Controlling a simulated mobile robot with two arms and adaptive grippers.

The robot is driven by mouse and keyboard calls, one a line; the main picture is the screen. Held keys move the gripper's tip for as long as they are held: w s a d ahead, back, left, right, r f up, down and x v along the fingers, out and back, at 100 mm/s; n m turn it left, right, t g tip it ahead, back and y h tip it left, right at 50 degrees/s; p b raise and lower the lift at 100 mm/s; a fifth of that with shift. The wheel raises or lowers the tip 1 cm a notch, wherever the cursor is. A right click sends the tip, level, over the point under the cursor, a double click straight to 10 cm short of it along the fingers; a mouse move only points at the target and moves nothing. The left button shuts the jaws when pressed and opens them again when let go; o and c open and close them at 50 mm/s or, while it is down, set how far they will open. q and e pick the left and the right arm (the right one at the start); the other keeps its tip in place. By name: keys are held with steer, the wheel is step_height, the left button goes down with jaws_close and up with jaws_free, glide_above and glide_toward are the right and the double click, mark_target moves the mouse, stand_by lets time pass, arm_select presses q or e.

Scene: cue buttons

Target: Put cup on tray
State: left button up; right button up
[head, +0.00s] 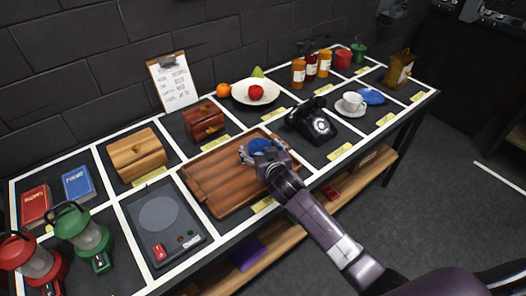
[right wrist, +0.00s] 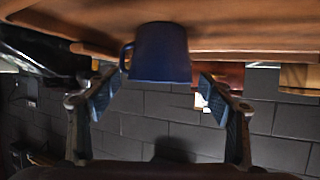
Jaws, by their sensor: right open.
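A blue cup (head: 263,144) is at the right end of the brown wooden tray (head: 215,175). In the right wrist view, which looks inverted, the blue cup (right wrist: 158,52) stands upright with its base at the tray surface (right wrist: 230,25) and its handle to the left. My right gripper (head: 264,150) is at the cup, partly covering it in the head view. In the right wrist view its fingers (right wrist: 157,93) are open, one to each side of the cup, with gaps between. My left gripper is not in view.
A black telephone (head: 311,122) stands right of the tray. A white cup (head: 352,101) on a saucer is beyond it. A wooden box (head: 204,120) is behind the tray, and a grey scale-like device (head: 158,220) is to its left. A plate of fruit (head: 240,94) is behind.

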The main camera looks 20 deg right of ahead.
steer(key=shift+s+r, duration=0.15)
steer(key=shift+s, duration=0.1)
steer(key=v, duration=1.1)
steer(key=shift+s+r+b, duration=0.1)
steer(key=shift+s+b, duration=0.15)
steer(key=shift+b, duration=0.15)
steer(key=s+f+n+g, duration=0.1)
steer(key=s+f+g, duration=0.25)
steer(key=s, duration=0.65)
steer(key=s+f+n+g, duration=0.1)
steer(key=s+f+g, duration=0.3)
steer(key=s, duration=0.6)
steer(key=s+f+g, duration=0.3)
steer(key=s+f, duration=0.3)
steer(key=s, duration=0.3)
step_height(320, 180, down, 24)
steer(key=s, duration=0.2)
steer(key=s+d+f+g, duration=0.1)
steer(key=s+d+f, duration=0.1)
steer(key=s+f, duration=0.6)
steer(key=s+d+f+g, duration=0.1)
steer(key=s+f, duration=0.8)
steer(key=shift+s+d+n, duration=0.3)
steer(key=shift+d+n, duration=0.1)
